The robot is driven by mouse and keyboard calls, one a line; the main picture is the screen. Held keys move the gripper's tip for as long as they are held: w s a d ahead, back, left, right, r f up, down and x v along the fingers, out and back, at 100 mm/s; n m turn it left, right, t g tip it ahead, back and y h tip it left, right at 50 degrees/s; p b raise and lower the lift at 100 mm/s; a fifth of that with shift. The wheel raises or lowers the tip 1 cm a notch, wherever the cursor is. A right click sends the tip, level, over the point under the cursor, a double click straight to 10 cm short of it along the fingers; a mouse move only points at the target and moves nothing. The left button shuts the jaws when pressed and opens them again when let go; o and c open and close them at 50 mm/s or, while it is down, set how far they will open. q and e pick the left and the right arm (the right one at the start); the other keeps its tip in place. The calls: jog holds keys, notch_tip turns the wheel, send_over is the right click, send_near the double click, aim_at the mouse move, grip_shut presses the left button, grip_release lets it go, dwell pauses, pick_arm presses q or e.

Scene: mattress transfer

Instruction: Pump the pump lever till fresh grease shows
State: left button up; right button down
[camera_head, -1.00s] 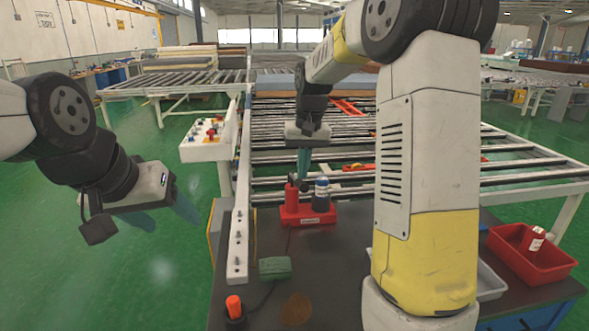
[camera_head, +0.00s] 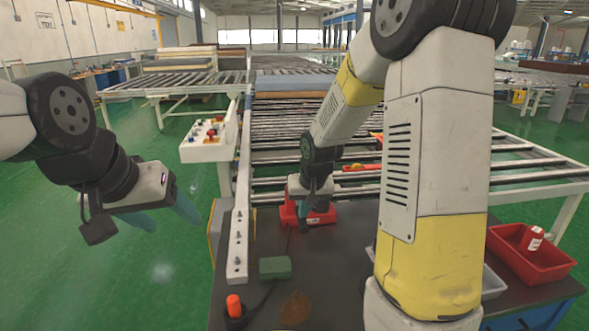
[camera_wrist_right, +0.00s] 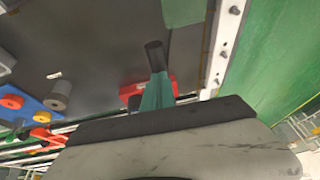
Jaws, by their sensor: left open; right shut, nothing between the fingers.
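A red base (camera_head: 318,217) stands on the dark bench top; my right gripper (camera_head: 304,212) is lowered over it and hides most of what stands there. In the right wrist view the red base (camera_wrist_right: 158,88) lies behind the teal fingers of my right gripper (camera_wrist_right: 156,92). The fingers are shut and empty. A dark cylinder (camera_wrist_right: 154,55) shows at their tips; I cannot tell if it is the pump lever's grip or if they touch it. My left gripper (camera_head: 165,215) is open and empty over the green floor, left of the bench. No grease is clearly visible.
A green block (camera_head: 275,268) and an orange-topped black container (camera_head: 234,308) lie on the bench (camera_head: 260,240). A white bolted rail (camera_head: 238,245) edges it at left. A red bin (camera_head: 520,262) holds a red-white bottle. A roller conveyor (camera_head: 520,170) stands behind.

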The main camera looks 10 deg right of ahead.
jog(key=shift+s+f, duration=0.4)
jog(key=shift+f, duration=0.05)
jog(key=shift+w+d+r, duration=0.1)
jog(key=shift+w+r, duration=0.05)
jog(key=shift+r, duration=0.15)
jog(key=r, duration=0.3)
jog(key=shift+w+d+r, duration=0.1)
jog(key=shift+d+r, duration=0.05)
jog(key=shift+d, duration=0.1)
jog(key=s+v, duration=0.1)
jog(key=v, duration=0.9)
jog(key=shift+s, duration=0.25)
jog(key=shift+r, duration=0.15)
jog(key=s+r, duration=0.2)
jog(key=s, duration=0.7)
jog(key=s+r+t+y, duration=0.1)
jog(key=s+r, duration=0.1)
jog(key=s, duration=0.7)
jog(key=shift+s+d+r+n+t, duration=0.15)
jog(key=shift+s+n+t, duration=0.1)
jog(key=shift+n+t, duration=0.05)
